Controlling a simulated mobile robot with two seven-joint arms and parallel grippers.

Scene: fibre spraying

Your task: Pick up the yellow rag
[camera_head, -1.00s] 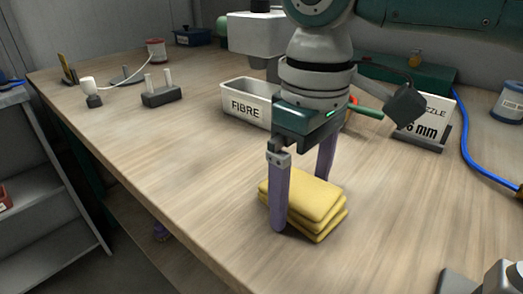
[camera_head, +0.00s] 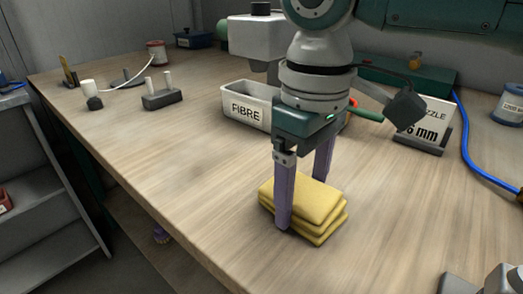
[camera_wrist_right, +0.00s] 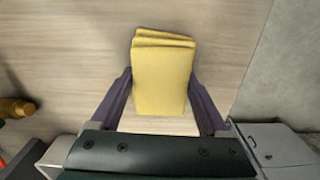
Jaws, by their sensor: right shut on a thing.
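The yellow rag (camera_head: 308,200) is folded into a thick stack of layers and rests on the wooden bench near its front edge. My right gripper (camera_head: 303,204) points down over it with one purple finger on each side. In the right wrist view the rag (camera_wrist_right: 161,80) fills the gap between the fingers of the right gripper (camera_wrist_right: 161,84), which is shut on it. The far finger is partly hidden behind the rag in the head view. My left gripper is not in view.
Behind my right gripper stand a white FIBRE bin (camera_head: 247,105) and a nozzle sign (camera_head: 428,128). A blue hose (camera_head: 470,150) runs along the right. A grey peg stand (camera_head: 161,96) is at the left. The bench (camera_head: 180,165) left of the rag is clear.

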